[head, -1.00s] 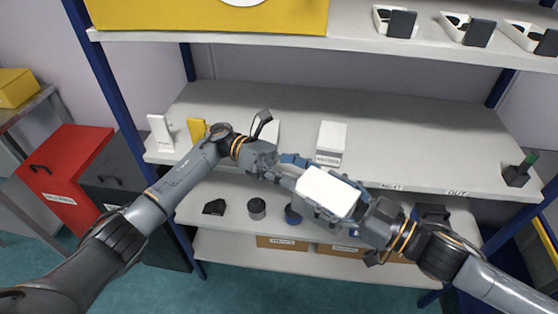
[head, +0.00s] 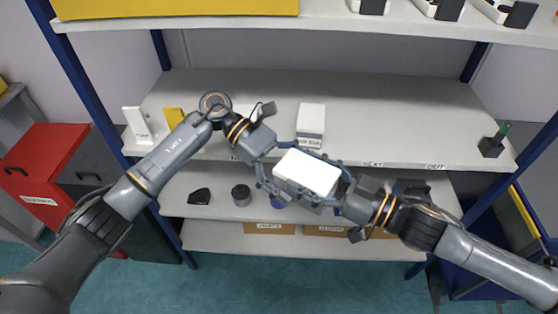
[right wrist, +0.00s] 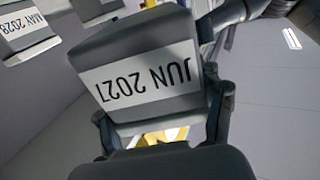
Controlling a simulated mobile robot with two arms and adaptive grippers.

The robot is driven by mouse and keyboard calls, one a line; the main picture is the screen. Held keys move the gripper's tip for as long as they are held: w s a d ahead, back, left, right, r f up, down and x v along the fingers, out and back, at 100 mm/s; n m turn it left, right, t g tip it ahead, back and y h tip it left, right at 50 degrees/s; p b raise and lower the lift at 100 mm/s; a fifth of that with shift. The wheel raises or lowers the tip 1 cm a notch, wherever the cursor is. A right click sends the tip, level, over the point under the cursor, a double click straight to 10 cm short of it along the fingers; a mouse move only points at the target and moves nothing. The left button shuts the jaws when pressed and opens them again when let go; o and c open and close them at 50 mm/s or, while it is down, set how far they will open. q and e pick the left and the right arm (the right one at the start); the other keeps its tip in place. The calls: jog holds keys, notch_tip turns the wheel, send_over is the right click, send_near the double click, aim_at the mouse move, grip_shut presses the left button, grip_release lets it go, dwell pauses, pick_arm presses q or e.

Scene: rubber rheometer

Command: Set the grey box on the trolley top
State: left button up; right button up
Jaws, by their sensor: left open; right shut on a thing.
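The grey box (right wrist: 150,75) fills the middle of the right wrist view, dark grey with a white label reading JUN 2027, upside down. In the head view its white top (head: 308,172) shows in front of the shelf rack. My right gripper (head: 322,183) is shut on it from the right and holds it in the air. My left gripper (head: 275,165) is open, its fingers spread at the box's left end; whether they touch it is unclear. I cannot clearly make out the trolley top.
The rack's middle shelf (head: 400,115) carries a white box (head: 311,120), a white stand (head: 137,125) and a dark holder (head: 492,147). Lower shelves hold dark jars and cardboard boxes (head: 268,228). A red cabinet (head: 45,165) stands left.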

pick_arm(q)
jog(key=shift+x, duration=0.95)
jog(key=shift+d, duration=0.1)
jog(key=c, duration=1.6)
pick_arm(e)
jog(key=shift+r, duration=0.1)
pick_arm(q)
jog(key=shift+r, duration=0.15)
pick_arm(e)
jog(key=o, duration=1.2)
pick_arm(q)
jog(key=shift+c, duration=1.2)
pick_arm(e)
jog(key=o, duration=0.5)
